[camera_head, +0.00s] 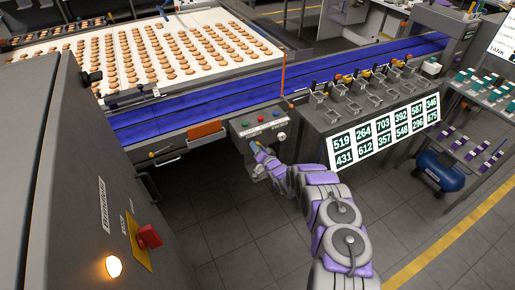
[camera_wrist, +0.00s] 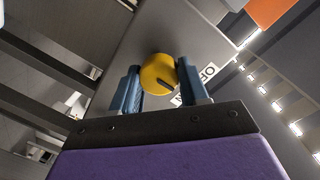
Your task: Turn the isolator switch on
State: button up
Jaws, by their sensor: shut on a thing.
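My gripper (camera_head: 258,151) reaches the grey control box (camera_head: 250,122) beside the blue conveyor in the head view. In the wrist view its blue fingers (camera_wrist: 160,88) stand on both sides of a round yellow knob (camera_wrist: 157,74) and are shut on it. A white label (camera_wrist: 207,72) with dark letters, partly hidden by the right finger, lies just right of the knob. In the head view the gripper hides most of the knob.
A red rotary handle (camera_head: 148,236) on a yellow plate and a lit orange lamp (camera_head: 113,266) are on the grey cabinet at left. A biscuit tray (camera_head: 207,17) lies behind the blue conveyor (camera_head: 180,111). The tiled floor is clear.

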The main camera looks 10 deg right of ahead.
jog(key=shift+d+f, duration=0.1)
dwell(0.5)
jog(key=o, duration=0.9)
jog(key=shift+o, duration=0.8)
jog(key=p+v, duration=0.2)
jog(key=v, duration=1.5)
jog(key=shift+d, duration=0.15)
jog(key=shift+s, duration=0.1)
